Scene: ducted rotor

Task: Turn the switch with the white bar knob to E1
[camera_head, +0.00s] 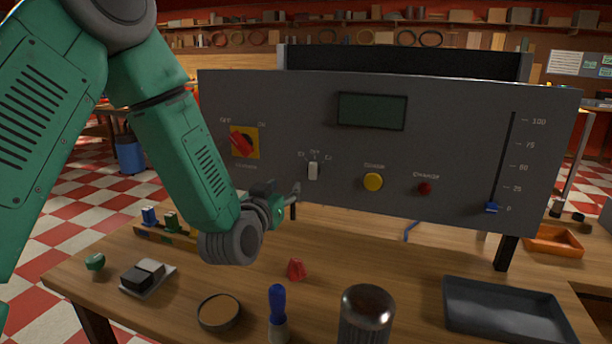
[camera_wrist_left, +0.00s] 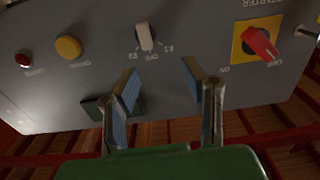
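The switch with the white bar knob (camera_head: 313,171) is on the grey panel (camera_head: 450,130), left of the yellow button. Its bar stands about upright, toward the OFF mark, with small marks to either side; E1 seems to be the left one. In the left wrist view, which is turned upside down, the white knob (camera_wrist_left: 145,36) shows beyond the fingertips, apart from them. My left gripper (camera_head: 282,190) is below and left of the knob in the head view. Its fingers (camera_wrist_left: 160,72) are spread with nothing between them. My right gripper is not in view.
A red rotary switch (camera_head: 242,142) on a yellow plate is left of the knob. A yellow button (camera_head: 373,182), a red button (camera_head: 425,189) and a blue slider (camera_head: 491,208) are to the right. The workbench below holds a metal cylinder (camera_head: 366,312) and a black tray (camera_head: 505,310).

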